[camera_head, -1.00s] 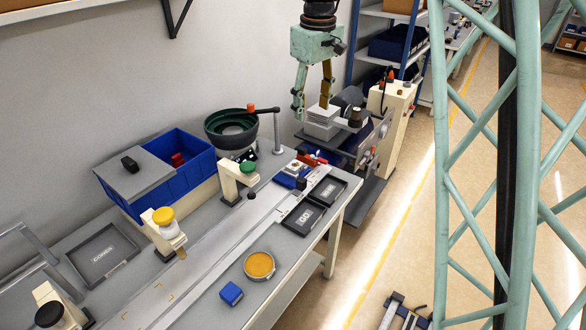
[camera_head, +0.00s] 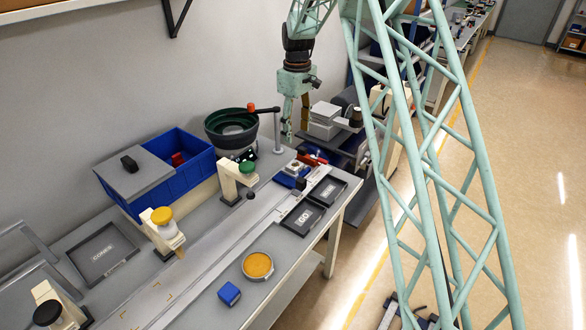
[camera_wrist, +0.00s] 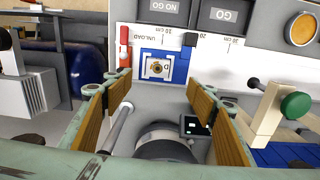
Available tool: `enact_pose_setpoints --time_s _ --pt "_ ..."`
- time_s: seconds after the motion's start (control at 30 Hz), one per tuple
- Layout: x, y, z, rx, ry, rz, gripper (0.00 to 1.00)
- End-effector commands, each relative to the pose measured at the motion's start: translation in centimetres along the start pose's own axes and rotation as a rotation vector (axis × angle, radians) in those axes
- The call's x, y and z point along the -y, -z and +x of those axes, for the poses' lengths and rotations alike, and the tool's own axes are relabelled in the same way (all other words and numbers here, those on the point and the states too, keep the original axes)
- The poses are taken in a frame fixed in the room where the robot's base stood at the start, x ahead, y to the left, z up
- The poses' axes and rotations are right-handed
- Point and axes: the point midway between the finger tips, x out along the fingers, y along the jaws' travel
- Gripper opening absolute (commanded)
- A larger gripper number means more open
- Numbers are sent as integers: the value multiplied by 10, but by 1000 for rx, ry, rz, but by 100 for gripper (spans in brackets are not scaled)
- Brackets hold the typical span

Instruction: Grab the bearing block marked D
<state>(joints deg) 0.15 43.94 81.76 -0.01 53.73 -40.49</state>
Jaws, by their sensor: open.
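The bearing block marked D (camera_wrist: 157,68) is a small pale block with a round brass-coloured centre. It sits in a blue fixture (camera_wrist: 148,82) by the UNLOAD mark on the bench's grey rail. In the head view the block (camera_head: 294,168) is small and its letter is unreadable. My gripper (camera_head: 296,123) hangs fingers down, above and behind the rail's far end, beside the green bowl. In the wrist view my gripper (camera_wrist: 160,92) has its two fingers spread wide, with nothing between them. The block appears beyond the fingertips, apart from them.
A green bowl feeder (camera_head: 231,127) and a post with a red-knobbed arm (camera_head: 277,130) stand close to my gripper. A red clamp (camera_wrist: 125,47) is beside the fixture. A green-capped stand (camera_head: 236,178) rises along the rail. GO (camera_head: 303,216) and NO GO (camera_head: 328,190) trays lie in front.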

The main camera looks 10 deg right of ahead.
Motion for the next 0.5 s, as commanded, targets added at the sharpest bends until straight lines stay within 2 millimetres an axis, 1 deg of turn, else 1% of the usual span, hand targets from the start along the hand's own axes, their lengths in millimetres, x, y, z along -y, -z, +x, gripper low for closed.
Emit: enact_pose_setpoints --time_s 0.03,0.1,0.2,0.3,0.5 --pt "-3 3 7 2 2 -5 52" --pt "-5 6 15 5 4 -12 52" --pt "-7 8 21 6 6 -19 52" --pt "-8 10 24 7 6 -22 52" --pt "-9 10 25 7 7 -23 52"
